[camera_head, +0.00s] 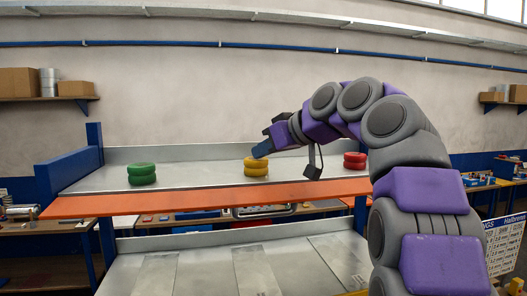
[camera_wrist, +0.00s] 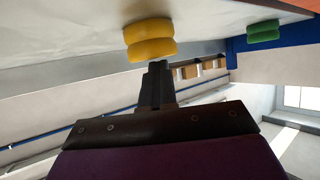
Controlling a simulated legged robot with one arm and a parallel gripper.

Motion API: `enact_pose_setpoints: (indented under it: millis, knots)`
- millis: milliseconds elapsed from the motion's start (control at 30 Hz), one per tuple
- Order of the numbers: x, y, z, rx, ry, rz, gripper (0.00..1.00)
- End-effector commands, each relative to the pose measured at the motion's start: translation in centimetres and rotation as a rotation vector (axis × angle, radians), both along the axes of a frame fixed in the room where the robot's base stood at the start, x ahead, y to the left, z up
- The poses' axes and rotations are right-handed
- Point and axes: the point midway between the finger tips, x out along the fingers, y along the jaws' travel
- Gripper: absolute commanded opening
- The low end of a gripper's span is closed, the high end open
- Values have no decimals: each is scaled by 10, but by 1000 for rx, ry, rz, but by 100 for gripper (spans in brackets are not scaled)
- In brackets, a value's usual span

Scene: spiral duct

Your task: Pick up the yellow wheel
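The yellow wheel (camera_head: 256,170) sits on the grey metal shelf, between a green and a red wheel. It has a groove around its middle. In the wrist view, which is tilted and looks upside down, the yellow wheel (camera_wrist: 150,40) is just beyond the fingertips. My gripper (camera_head: 261,150) comes in from the right, its tip at the wheel's upper right edge in the head view. The gripper (camera_wrist: 158,68) shows as one narrow dark shape in the wrist view, so its opening cannot be made out. I cannot tell whether it touches the wheel.
A green wheel (camera_head: 142,173) stands left and a red wheel (camera_head: 355,160) right on the same shelf. An orange front edge (camera_head: 170,204) runs along the shelf. A blue side panel (camera_head: 68,172) closes the left end. A lower metal shelf (camera_head: 215,262) is below.

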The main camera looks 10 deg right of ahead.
Motion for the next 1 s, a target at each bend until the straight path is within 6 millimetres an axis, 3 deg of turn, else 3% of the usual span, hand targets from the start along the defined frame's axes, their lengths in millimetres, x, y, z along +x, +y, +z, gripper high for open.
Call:
enact_pose_setpoints:
  millis: [100,400,600,800,1000]
  knots:
    - [-1,-4,1,-4,6,-3,0]
    - [-63,-58,19,-1,-21,-6,0]
    - [-93,-90,26,-1,-23,-8,0]
    - [-113,-108,30,-3,-25,-6,0]
    - [-120,-111,31,-4,-27,-7,0]
